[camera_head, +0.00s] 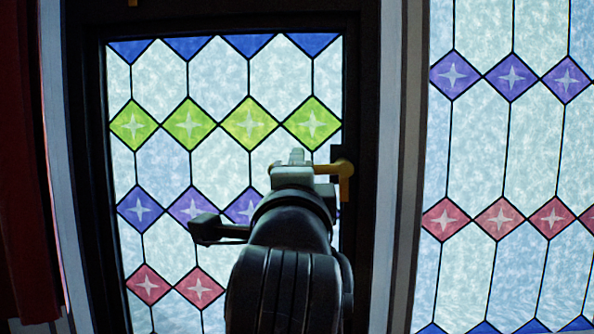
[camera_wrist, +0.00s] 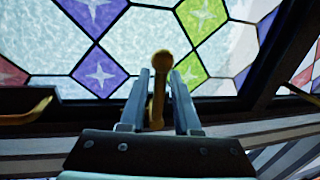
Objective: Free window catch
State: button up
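The window catch (camera_head: 346,175) is a brass-coloured handle on the right side of the dark window frame. Its bar runs left from the frame, behind my gripper (camera_head: 298,158), and shows again just left of it. In the wrist view, the catch's rounded end and bar (camera_wrist: 158,90) stand between the two grey fingers of my gripper (camera_wrist: 160,76). A gap shows between the bar and the right finger, so the gripper looks open around the bar. Contact with the left finger is unclear. The window (camera_head: 160,160) looks closed in its frame.
A second stained-glass pane (camera_head: 500,150) stands to the right, past a pale striped post (camera_head: 405,160). A dark red surface (camera_head: 20,160) borders the left side. Another brass-coloured piece (camera_wrist: 30,112) shows at the left of the wrist view.

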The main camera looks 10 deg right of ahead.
jog(key=b+v, duration=0.5)
jog(key=v, duration=0.8)
jog(key=shift+b, duration=0.3)
